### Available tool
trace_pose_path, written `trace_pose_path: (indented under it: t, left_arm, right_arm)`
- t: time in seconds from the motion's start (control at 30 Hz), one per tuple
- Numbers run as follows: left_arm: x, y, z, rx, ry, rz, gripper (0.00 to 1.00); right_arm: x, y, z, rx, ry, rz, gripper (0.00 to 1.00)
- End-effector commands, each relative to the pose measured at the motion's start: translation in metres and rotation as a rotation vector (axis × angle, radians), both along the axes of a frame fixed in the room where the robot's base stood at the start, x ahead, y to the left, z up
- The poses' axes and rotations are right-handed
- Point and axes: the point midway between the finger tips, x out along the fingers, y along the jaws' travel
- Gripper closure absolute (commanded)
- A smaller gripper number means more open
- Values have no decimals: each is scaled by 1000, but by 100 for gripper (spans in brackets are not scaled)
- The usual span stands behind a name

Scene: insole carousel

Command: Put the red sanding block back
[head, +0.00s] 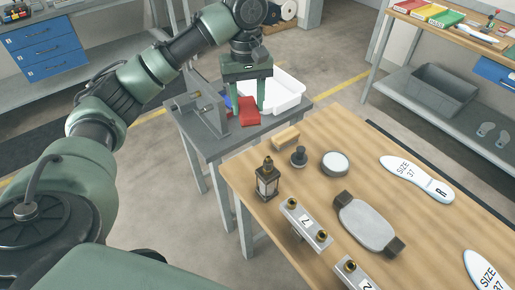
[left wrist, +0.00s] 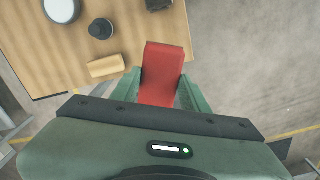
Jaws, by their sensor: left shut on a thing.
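The red sanding block (head: 249,116) is between the fingers of my left gripper (head: 248,108), over the small grey side table (head: 212,146). The left wrist view shows the red block (left wrist: 162,70) clasped between both green fingers (left wrist: 160,95), with its far end sticking out past them. My left gripper is shut on it. I cannot tell whether the block touches the tabletop. My right gripper is not in view.
A white tray (head: 287,94) is right behind the block. A grey metal stand (head: 205,113) and a partly hidden blue thing are to its left.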

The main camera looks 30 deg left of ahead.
Motion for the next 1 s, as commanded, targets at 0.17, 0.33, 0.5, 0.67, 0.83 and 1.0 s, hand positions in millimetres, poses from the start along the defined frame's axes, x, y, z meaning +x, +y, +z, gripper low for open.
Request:
trace_pose_path:
  t: [0.17, 0.33, 0.5, 0.67, 0.83, 1.0]
  left_arm:
    - [0, 3, -20, 2, 5, 13, 87]
    - [-1, 3, -65, 3, 7, 11, 87]
    - [-2, 3, -111, 2, 6, 12, 87]
    - [-1, 3, -142, 2, 3, 10, 87]
    - [-1, 2, -157, 2, 1, 10, 87]
    - [-1, 2, -181, 1, 4, 11, 87]
  right_arm:
    - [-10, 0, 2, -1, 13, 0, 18]
    - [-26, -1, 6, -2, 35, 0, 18]
    - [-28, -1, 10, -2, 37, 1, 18]
    - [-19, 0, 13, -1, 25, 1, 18]
    - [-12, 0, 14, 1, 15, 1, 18]
    - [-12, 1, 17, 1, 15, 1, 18]
